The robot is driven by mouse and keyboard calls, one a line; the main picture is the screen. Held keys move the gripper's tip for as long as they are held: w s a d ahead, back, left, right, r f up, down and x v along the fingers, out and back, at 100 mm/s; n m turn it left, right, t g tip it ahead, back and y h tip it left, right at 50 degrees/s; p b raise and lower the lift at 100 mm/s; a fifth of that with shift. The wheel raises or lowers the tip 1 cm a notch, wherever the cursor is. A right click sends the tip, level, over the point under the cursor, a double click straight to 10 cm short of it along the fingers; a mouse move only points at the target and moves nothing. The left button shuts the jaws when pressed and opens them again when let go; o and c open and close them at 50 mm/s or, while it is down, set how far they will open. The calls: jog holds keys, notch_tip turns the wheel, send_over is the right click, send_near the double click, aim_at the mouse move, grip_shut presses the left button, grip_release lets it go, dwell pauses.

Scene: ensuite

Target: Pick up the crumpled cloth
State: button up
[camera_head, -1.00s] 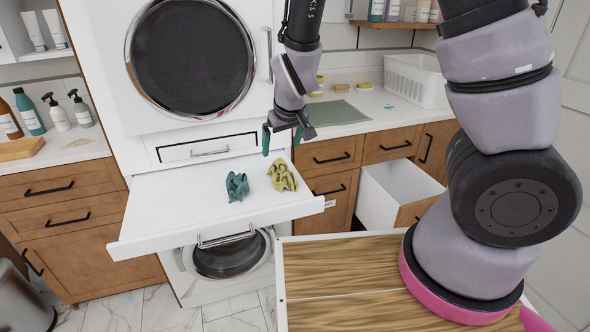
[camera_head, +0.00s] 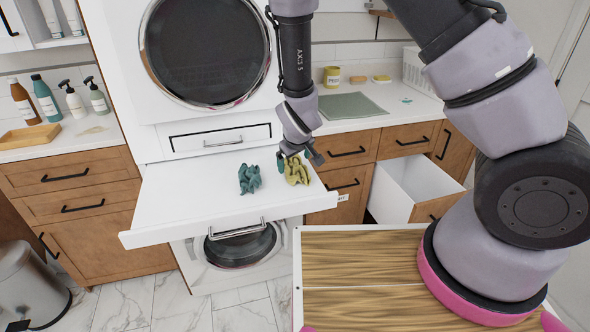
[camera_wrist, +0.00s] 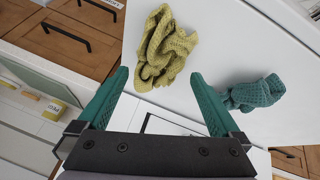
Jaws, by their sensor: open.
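Two crumpled cloths lie on the white pull-out shelf (camera_head: 190,200). One is yellow-green (camera_head: 296,170) and the other is teal (camera_head: 249,179), a little to its left. My gripper (camera_head: 298,157) is open, with its teal fingers at the yellow-green cloth in the head view. In the wrist view my gripper (camera_wrist: 158,88) is empty between its fingers. The yellow-green cloth (camera_wrist: 165,48) lies just beyond the fingertips there, and the teal cloth (camera_wrist: 252,92) lies to the right of the right finger. I cannot tell whether the fingers touch either cloth.
A washer door (camera_head: 205,52) stands above the shelf and another machine (camera_head: 238,245) below it. An open white drawer (camera_head: 405,185) juts out at the right. Bottles (camera_head: 70,100) stand on the left counter. A bin (camera_head: 25,285) stands at lower left.

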aim_at(294, 166)
jog(key=shift+x, duration=1.5)
jog(key=c, duration=1)
notch_tip(294, 166, up, 10)
jog(key=shift+r, duration=0.1)
jog(key=shift+c, duration=0.2)
